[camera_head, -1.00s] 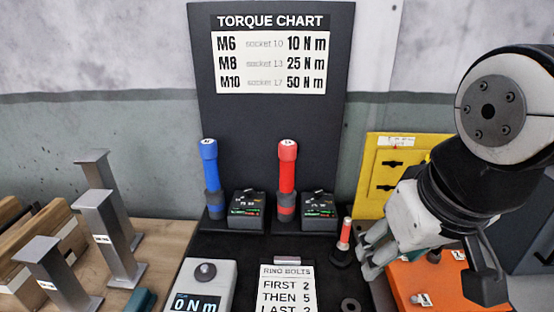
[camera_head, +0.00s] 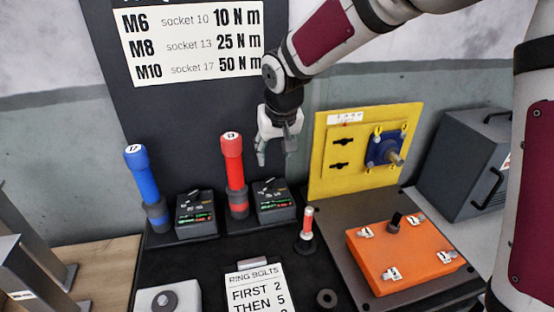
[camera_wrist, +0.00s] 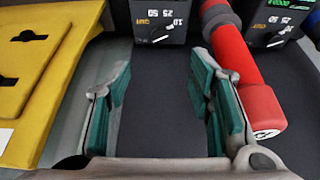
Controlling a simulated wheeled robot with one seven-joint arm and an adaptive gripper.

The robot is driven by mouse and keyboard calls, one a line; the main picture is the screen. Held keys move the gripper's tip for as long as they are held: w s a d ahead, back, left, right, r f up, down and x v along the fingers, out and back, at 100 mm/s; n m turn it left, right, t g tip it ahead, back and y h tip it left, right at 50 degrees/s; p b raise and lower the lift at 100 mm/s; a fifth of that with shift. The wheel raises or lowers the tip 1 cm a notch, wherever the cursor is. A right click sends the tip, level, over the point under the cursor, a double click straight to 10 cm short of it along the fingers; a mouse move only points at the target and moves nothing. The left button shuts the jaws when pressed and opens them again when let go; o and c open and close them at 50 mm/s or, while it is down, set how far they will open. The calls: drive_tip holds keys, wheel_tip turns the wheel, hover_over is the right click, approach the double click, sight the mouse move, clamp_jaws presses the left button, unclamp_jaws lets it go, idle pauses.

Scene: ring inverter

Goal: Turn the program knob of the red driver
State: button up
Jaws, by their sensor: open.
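The red driver (camera_head: 233,172) stands upright in its holder on the dark bench. Its black program box (camera_head: 274,203) is just to its right, with a small dark knob (camera_head: 270,184) on top and lit green and red marks. My gripper (camera_head: 275,152) is open and empty, above and behind this box, in front of the dark board. In the wrist view, my gripper (camera_wrist: 165,85) has its teal pads spread apart. The red driver (camera_wrist: 255,85) lies beside the right finger.
The blue driver (camera_head: 147,185) and its box (camera_head: 196,214) stand to the left. A yellow panel (camera_head: 328,175) rises to the right, near my gripper. A small red-handled tool (camera_head: 307,222), an orange box (camera_head: 408,262) and a ring bolts card (camera_head: 258,291) are in front.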

sight(270, 181)
drive_tip(key=x, duration=1.4)
drive_tip(key=shift+w+f, duration=0.1)
drive_tip(key=shift+w, duration=0.1)
clamp_jaws()
